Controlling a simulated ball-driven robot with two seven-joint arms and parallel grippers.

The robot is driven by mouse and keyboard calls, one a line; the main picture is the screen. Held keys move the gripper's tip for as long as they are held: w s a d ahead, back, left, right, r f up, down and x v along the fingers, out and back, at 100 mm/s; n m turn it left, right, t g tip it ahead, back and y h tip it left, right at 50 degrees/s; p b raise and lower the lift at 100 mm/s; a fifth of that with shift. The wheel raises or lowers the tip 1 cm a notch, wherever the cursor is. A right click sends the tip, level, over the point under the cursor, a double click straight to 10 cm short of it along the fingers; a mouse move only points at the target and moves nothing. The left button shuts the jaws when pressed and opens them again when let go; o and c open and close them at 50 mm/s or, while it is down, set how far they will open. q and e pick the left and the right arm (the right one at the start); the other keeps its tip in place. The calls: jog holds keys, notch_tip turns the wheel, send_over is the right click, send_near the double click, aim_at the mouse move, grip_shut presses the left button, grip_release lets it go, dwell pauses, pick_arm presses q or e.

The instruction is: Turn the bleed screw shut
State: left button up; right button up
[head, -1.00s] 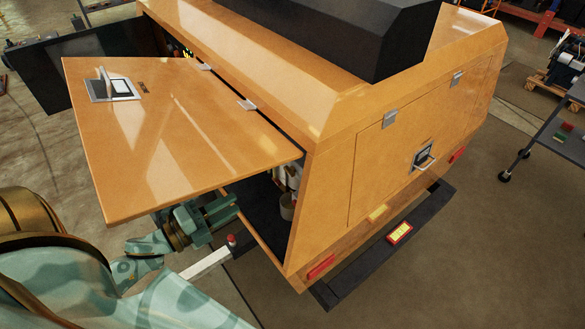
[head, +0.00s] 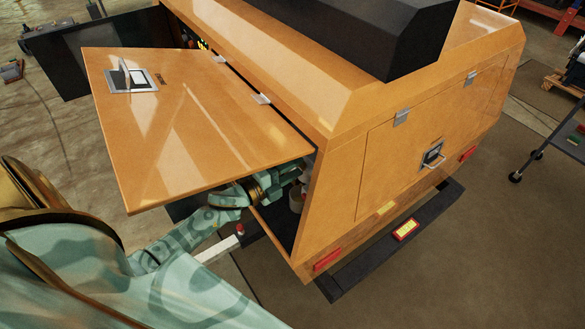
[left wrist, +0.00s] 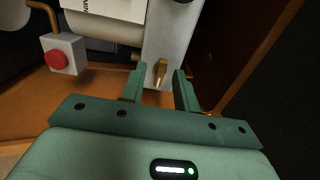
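The brass bleed screw (left wrist: 160,70) shows in the left wrist view, low on a pale grey block (left wrist: 166,38). My left gripper (left wrist: 159,80) is open, with one finger on each side of the screw in that view. A gap shows on both sides, and I cannot tell whether the fingertips reach as far as the screw. In the head view the left gripper (head: 287,180) reaches under the raised orange door (head: 200,120) into the side compartment. The screw is hidden in that view. My right gripper is not in view.
In the left wrist view a red button (left wrist: 57,60) on a light box is at left, and a pale cylinder (left wrist: 105,30) is beside the block. A dark wall closes the right side.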

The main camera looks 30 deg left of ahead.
pick_arm(q)
grip_shut()
jog(key=shift+n, duration=0.3)
jog(key=shift+n+p, duration=3.5)
jog(key=shift+n, duration=5.2)
